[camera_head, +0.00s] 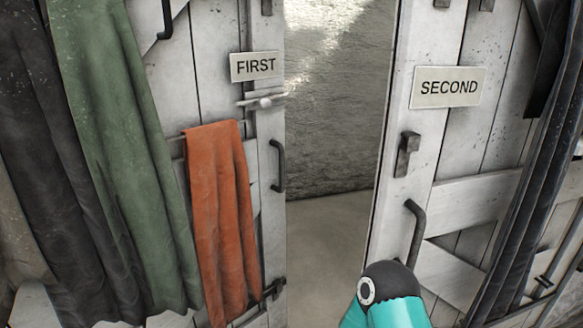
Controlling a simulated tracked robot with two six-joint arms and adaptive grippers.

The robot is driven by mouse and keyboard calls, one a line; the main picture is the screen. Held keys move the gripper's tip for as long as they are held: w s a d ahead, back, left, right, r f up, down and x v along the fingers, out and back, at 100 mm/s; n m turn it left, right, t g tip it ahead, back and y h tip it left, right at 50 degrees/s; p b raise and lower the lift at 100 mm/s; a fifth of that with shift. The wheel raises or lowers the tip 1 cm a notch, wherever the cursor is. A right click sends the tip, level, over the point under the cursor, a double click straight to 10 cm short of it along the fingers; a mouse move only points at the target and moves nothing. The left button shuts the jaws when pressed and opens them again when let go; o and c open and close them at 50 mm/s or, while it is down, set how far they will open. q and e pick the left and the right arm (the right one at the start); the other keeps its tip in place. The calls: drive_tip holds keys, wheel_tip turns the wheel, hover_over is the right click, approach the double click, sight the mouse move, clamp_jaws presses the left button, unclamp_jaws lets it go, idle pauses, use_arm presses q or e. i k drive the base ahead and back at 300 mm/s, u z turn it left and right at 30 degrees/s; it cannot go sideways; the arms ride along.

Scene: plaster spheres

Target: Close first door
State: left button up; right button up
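The first door (222,85) is a white weathered plank door on the left, with a sign (255,67) reading FIRST. It has a dark pull handle (278,166) near its right edge and a light bolt (262,102) below the sign. An open gap lies to the right of this edge, so the door stands open. An orange cloth (218,220) hangs over its lower part. Neither gripper shows. A teal and black link of my arm rises at the bottom, right of centre, in front of the second door's lower part.
The second door (398,130) on the right has a sign (449,87) reading SECOND and a dark handle (415,235). Green (115,150) and dark (50,180) curtains hang at left, another dark curtain (530,190) at right. A rough wall (335,130) and bare floor (325,255) show through the gap.

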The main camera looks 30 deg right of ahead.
sight(136, 191)
drive_tip(key=z, duration=0.25)
drive_tip(key=i, duration=0.95)
drive_tip(key=u, duration=0.35)
